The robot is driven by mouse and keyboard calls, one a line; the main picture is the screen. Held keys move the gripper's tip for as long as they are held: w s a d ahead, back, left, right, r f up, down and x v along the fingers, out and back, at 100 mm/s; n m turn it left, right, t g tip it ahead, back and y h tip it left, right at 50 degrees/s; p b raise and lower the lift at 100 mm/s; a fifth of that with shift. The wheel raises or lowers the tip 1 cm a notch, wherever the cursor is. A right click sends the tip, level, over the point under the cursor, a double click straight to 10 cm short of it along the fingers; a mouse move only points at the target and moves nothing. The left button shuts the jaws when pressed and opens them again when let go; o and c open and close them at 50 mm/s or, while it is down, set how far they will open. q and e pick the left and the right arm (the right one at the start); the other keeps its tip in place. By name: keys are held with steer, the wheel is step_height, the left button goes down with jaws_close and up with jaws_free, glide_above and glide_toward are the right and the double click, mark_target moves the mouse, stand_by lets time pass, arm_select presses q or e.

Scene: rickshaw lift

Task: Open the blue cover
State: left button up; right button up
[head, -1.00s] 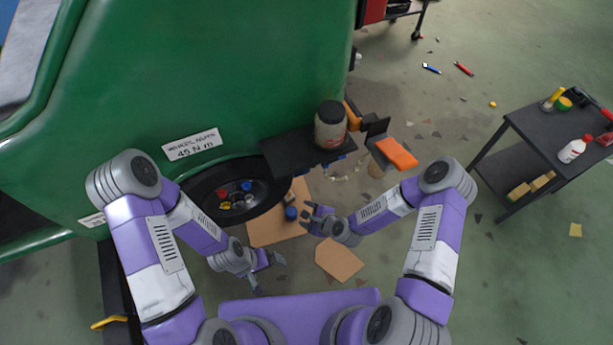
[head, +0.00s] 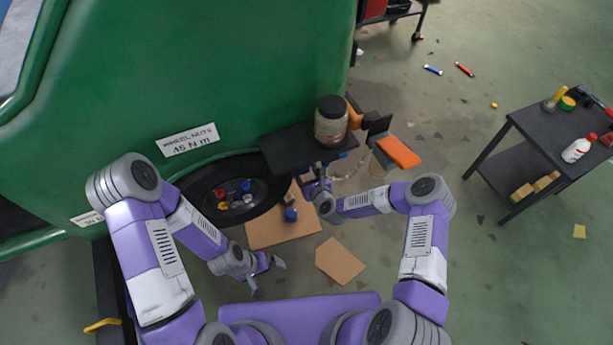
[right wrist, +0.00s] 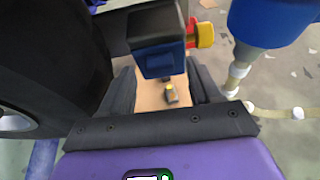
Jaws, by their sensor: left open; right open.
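In the right wrist view, a small box with a dark top and a blue front (right wrist: 160,62) lies between the open fingers of my right gripper (right wrist: 163,88). I cannot tell whether the fingers touch it. A larger blue rounded part (right wrist: 268,20) is at the upper right. I cannot tell which blue part is the cover. In the head view, my right gripper (head: 317,182) is just below the dark shelf (head: 284,150) on the green vehicle's side, and the shelf partly hides the parts under it. My left gripper (head: 268,277) is open and empty, low in front of the wheel.
The wheel (head: 232,196) with coloured nuts is at the left. Cardboard (head: 341,260) lies on the floor. A dark cart (head: 560,128) stands at the right, with open floor before it.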

steer(key=shift+w+a+f, duration=0.15)
steer(key=shift+w, duration=0.2)
steer(key=shift+c, duration=0.4)
jaws_close()
